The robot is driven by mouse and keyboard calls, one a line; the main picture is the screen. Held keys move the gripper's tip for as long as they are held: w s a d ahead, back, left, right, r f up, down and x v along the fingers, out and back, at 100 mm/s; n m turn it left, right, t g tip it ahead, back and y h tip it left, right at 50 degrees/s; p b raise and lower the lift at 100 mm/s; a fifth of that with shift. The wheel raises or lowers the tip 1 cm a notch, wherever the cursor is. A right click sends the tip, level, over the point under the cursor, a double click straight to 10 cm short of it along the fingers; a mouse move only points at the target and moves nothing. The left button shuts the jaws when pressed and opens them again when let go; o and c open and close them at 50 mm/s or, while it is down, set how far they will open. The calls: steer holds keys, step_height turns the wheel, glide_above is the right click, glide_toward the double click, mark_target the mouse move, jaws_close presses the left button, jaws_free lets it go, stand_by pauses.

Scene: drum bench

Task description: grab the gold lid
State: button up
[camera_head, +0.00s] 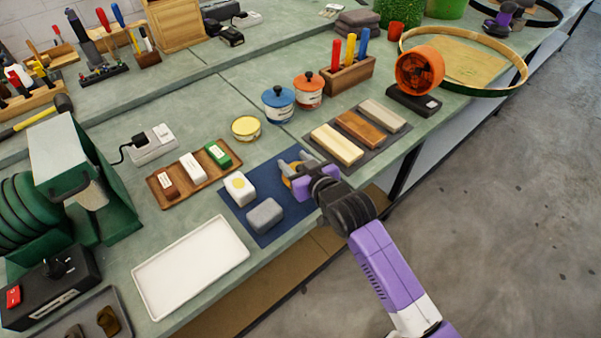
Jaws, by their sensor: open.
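A gold-orange piece, which looks like the gold lid (287,169), shows at the far end of the blue mat (264,178). It is partly hidden by my gripper (292,163). My gripper is open, its grey fingers close around or just above this piece. I cannot tell whether they touch it. A low yellow tin (246,128) stands on the bench to the left, beyond the mat.
A white block with a yellow spot (239,188) and a grey block (265,215) sit on the mat. A board of wooden bars (358,135) lies right of my gripper. Blue-lidded (279,103) and orange-lidded (309,90) pots stand behind. A white tray (190,267) lies front left.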

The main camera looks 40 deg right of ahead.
jaws_close()
steer(key=shift+r, duration=0.1)
stand_by(0.3)
